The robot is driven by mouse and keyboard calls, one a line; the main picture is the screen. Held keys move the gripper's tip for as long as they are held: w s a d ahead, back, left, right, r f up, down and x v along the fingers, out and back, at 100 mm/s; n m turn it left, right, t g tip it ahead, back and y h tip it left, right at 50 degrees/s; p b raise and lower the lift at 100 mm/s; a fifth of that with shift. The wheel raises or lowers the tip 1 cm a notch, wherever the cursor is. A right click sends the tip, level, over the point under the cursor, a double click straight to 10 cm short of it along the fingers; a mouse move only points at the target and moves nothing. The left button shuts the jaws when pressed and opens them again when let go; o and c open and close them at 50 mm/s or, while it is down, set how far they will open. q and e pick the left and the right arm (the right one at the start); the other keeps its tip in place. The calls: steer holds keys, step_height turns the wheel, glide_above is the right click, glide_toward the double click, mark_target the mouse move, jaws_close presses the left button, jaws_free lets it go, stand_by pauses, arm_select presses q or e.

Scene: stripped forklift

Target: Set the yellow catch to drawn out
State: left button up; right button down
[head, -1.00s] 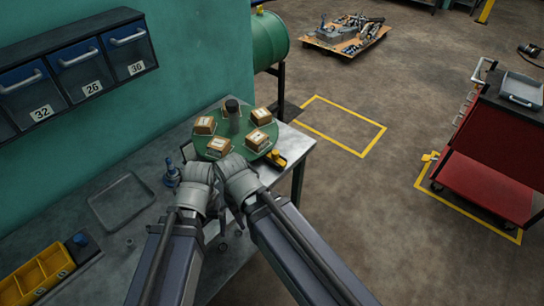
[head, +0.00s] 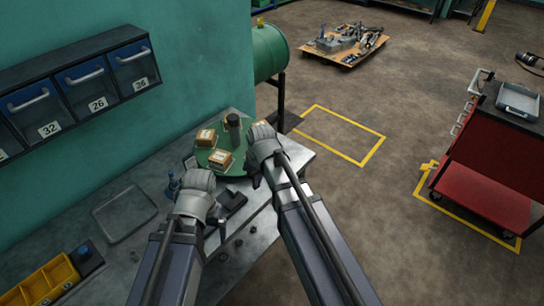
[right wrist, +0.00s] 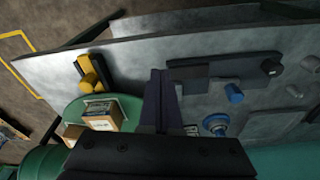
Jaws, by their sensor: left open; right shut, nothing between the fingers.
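The yellow catch (right wrist: 91,72), a yellow knob and bar on a dark base, sits near the table edge in the right wrist view. It is hidden behind my right arm in the head view. My right gripper (right wrist: 160,78) is shut and empty, pointing down over the table; the catch lies to the left of its fingers and apart from them. In the head view my right gripper (head: 256,181) is beside the green turntable (head: 217,160). My left gripper (head: 220,229) is open over the table, left of the right one; its fingers are mostly hidden.
Boxes (head: 205,138) and a dark cylinder (head: 233,130) stand on the turntable. A dark block (right wrist: 225,72) with a blue knob and a blue fixture (right wrist: 216,124) are close to the right gripper. An empty tray (head: 124,211) and yellow bin (head: 40,280) lie left.

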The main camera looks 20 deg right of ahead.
steer(key=w+d+r+t+p, duration=0.2)
steer(key=w+d+r, duration=0.1)
steer(key=w+d, duration=0.7)
steer(key=shift+w+r+y, duration=0.3)
steer(key=shift+w+r, duration=0.1)
steer(key=shift+w, duration=0.1)
steer(key=shift+f, duration=0.1)
steer(key=b+x, duration=0.9)
steer(key=x, duration=0.1)
steer(key=shift+w+b, duration=0.1)
steer(key=shift+b, duration=0.2)
steer(key=shift+s+d, duration=0.45)
steer(key=shift+s, duration=0.25)
steer(key=shift+s+d, duration=0.4)
steer(key=shift+s, duration=0.25)
